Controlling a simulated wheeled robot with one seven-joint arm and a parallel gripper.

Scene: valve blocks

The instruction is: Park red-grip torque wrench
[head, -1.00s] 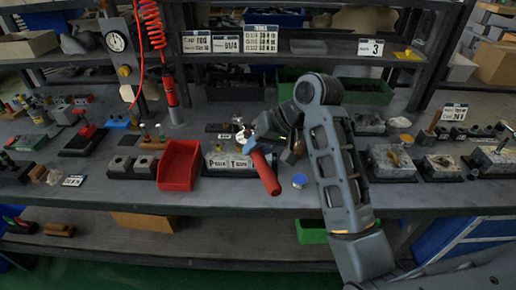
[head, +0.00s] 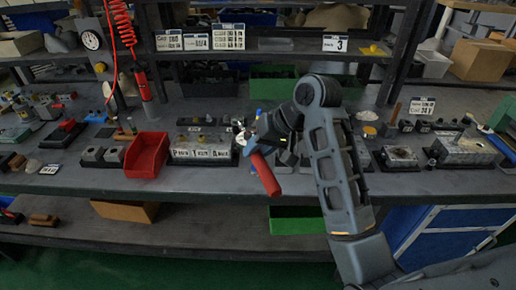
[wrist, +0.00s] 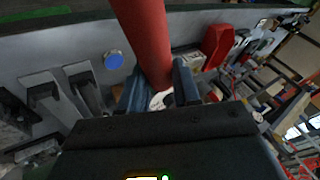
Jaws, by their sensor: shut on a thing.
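The red-grip torque wrench (head: 265,174) is held in my gripper (head: 249,145), above the front part of the bench. Its red grip points down and toward the front edge in the head view. In the wrist view the red grip (wrist: 143,35) runs up from between the two fingers of my gripper (wrist: 160,95), which are shut on it. The wrench's head end is mostly hidden behind the fingers; a pale bit of it shows between them. The wrench's resting place cannot be made out.
A red bin (head: 147,155) and a valve block with lettered faces (head: 200,152) stand left of the wrench. More valve blocks (head: 463,150) stand at the right. A blue round cap (wrist: 114,60) lies near the front edge. A shelf with label cards (head: 228,37) runs above the bench.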

